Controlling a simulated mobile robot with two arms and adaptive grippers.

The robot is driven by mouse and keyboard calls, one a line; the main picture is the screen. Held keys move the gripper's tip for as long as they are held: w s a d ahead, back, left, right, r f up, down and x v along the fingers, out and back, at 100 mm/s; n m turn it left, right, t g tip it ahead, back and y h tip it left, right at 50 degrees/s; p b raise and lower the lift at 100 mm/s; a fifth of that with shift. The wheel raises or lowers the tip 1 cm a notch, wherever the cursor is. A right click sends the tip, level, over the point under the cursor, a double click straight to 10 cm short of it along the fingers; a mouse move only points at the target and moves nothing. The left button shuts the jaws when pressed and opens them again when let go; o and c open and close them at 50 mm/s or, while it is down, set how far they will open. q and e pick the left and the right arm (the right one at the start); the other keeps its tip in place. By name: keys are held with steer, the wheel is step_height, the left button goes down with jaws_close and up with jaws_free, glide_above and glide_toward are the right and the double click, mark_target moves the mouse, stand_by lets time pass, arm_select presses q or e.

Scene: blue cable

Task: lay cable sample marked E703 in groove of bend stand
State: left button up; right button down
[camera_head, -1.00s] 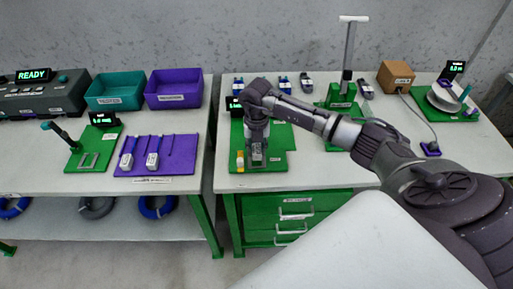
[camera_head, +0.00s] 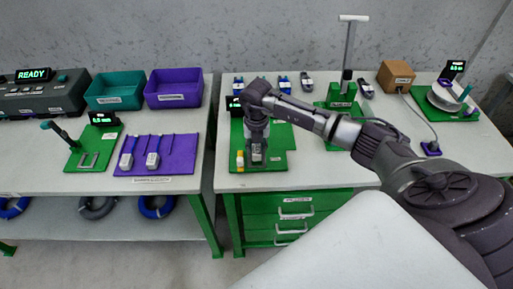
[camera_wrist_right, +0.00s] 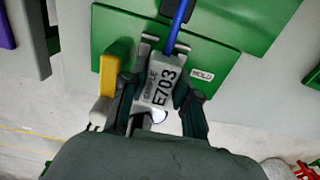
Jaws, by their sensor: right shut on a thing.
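My right gripper (camera_head: 257,157) points down over a green fixture (camera_head: 278,160) at the front left of the right table. In the right wrist view its fingers (camera_wrist_right: 160,92) are shut on the sides of a grey cable sample block (camera_wrist_right: 163,72) marked E703. A blue cable (camera_wrist_right: 181,22) runs from the block over the green plate. A yellow block (camera_wrist_right: 108,76) stands left of the fingers; it also shows in the head view (camera_head: 240,160). I cannot tell whether the cable lies in a groove. My left gripper is not in view.
A purple rack (camera_head: 178,154) on the left table holds two samples. Several samples lie at the back of the right table. A green stand with a tall post (camera_head: 349,60), a brown box (camera_head: 396,76) and a green fixture with a grey disc (camera_head: 444,98) stand further right.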

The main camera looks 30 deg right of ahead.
steer(key=shift+f+b, duration=0.8)
steer(key=shift+f, duration=0.3)
stand_by(0.3)
steer(key=c, duration=0.8)
jaws_free()
steer(key=shift+o, duration=0.2)
steer(key=shift+r+p, duration=3.05)
steer(key=shift+r, duration=1)
steer(key=shift+f, duration=0.1)
